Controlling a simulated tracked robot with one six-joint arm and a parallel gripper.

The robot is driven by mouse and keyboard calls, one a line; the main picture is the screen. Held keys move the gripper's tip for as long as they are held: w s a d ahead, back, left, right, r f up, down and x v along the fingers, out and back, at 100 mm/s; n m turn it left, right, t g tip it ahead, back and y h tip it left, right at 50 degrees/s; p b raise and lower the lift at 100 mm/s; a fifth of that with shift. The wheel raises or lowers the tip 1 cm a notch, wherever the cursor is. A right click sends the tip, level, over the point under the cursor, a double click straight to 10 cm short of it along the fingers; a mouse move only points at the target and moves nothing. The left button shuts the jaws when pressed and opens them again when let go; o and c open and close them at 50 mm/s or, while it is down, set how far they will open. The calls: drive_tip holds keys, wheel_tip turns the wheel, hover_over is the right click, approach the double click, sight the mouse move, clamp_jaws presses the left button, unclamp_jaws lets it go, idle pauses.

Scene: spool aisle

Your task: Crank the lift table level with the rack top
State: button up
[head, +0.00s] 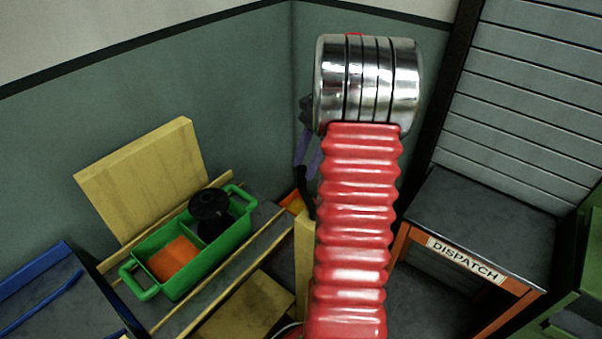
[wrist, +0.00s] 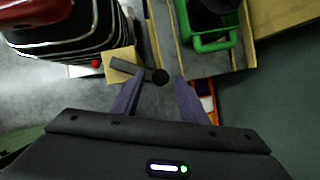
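A dark crank arm (wrist: 132,68) with a round black knob (wrist: 160,77) shows in the wrist view beside a pale wooden post (wrist: 118,76). The post (head: 304,258) is partly hidden by my arm in the head view. My gripper (wrist: 155,82) is open, its two purple fingers apart, with the knob in line between their tips. I cannot tell whether the knob is inside the grip or just beyond it. In the head view my gripper is mostly hidden behind my wrist. A wood-edged grey platform (head: 232,268) carries a green crate (head: 190,278); I cannot tell its level against a rack top.
The crate holds a black spool (head: 210,208) and an orange item (head: 173,260). A dispatch table (head: 480,225) with an orange frame stands right. A blue-edged surface (head: 60,290) is at left. A wooden panel (head: 145,180) leans near the wall. An orange bin (wrist: 205,100) lies beside the fingers.

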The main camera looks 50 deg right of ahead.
sight(301, 173)
drive_tip(key=shift+x, duration=1.75)
drive_tip(key=shift+c, duration=0.4)
clamp_jaws()
drive_tip(key=shift+a, duration=0.1)
